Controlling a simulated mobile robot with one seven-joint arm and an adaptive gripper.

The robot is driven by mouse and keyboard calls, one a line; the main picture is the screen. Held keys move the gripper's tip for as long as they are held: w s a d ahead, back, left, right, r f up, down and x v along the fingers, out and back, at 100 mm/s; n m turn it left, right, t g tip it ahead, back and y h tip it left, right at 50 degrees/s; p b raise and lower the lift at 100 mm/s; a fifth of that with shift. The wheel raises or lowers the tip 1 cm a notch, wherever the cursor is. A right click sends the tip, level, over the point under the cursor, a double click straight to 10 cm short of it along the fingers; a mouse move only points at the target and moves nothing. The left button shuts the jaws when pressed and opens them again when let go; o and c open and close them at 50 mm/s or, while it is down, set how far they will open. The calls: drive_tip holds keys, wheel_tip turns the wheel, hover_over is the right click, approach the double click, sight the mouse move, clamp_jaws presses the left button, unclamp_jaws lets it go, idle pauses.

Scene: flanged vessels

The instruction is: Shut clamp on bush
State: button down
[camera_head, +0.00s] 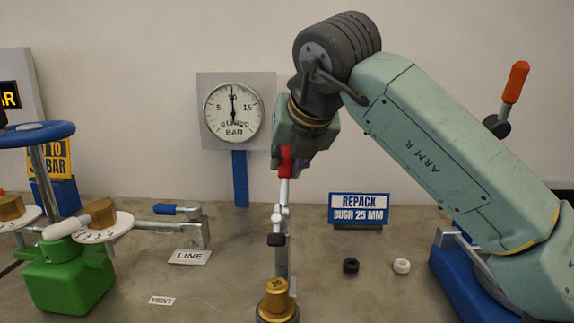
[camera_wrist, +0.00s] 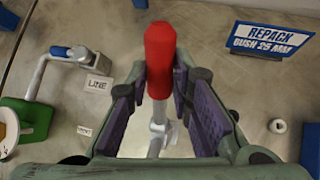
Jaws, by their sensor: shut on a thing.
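The toggle clamp (camera_head: 281,215) stands at the middle of the bench, a pale metal linkage with a red handle (camera_head: 285,165) pointing up. Its dark tip (camera_head: 276,240) shows apart from the brass bush (camera_head: 277,296), which sits lower in the picture on a dark round seat at the bottom edge. My gripper (camera_head: 288,158) is at the top of the clamp, shut on the red handle. In the wrist view the red handle (camera_wrist: 159,60) lies between the two purple-padded fingers, with the clamp's pale arm (camera_wrist: 157,140) below it. The bush is hidden there.
A green valve body (camera_head: 68,280) with a blue handwheel (camera_head: 36,134) stands at left, beside a blue-handled line valve (camera_head: 190,225). A gauge (camera_head: 233,112) and the REPACK sign (camera_head: 358,209) are behind. Black (camera_head: 350,265) and white (camera_head: 401,266) rings lie at right.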

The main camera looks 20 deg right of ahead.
drive_tip(key=c, duration=1.4)
unclamp_jaws()
drive_tip(key=v, duration=0.7)
drive_tip(key=shift+s+r, duration=0.2)
drive_tip(key=shift+s, duration=0.05)
